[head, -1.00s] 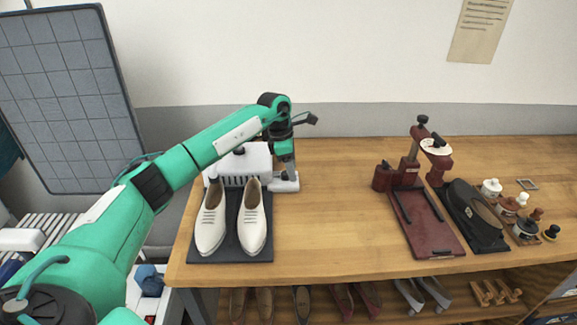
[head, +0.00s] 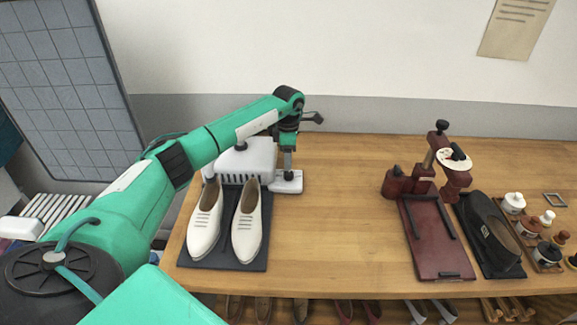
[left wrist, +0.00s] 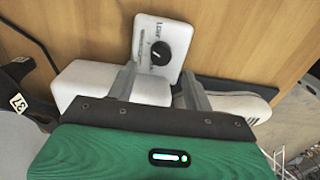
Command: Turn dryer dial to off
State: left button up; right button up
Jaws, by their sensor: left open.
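The white dryer (head: 248,160) stands on the wooden bench behind the white shoes. Its flat white control panel (head: 288,184) juts out at its right side. The round black dial (left wrist: 160,53) shows on the panel in the left wrist view, with printed lettering beside it; its setting is too small to read. My left gripper (head: 288,172) points down over the panel and hides the dial in the head view. In the left wrist view its two fingers (left wrist: 160,74) are open, spread to either side of the dial, with nothing held. My right gripper is out of view.
A pair of white shoes (head: 246,222) stands on a dark mat (head: 225,257) in front of the dryer. The bench (head: 335,215) is clear to the right up to a dark red press (head: 440,245). A black shoe (head: 488,230) and several small jars stand beyond it.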

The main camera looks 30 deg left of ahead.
aim_at(288, 172)
pick_arm(q)
notch_tip(288, 172, down, 4)
jog(key=shift+s+f+p, duration=0.1)
jog(key=shift+s+p, duration=0.05)
jog(key=shift+p, duration=0.3)
jog(key=shift+f, duration=0.6)
jog(key=c, duration=1)
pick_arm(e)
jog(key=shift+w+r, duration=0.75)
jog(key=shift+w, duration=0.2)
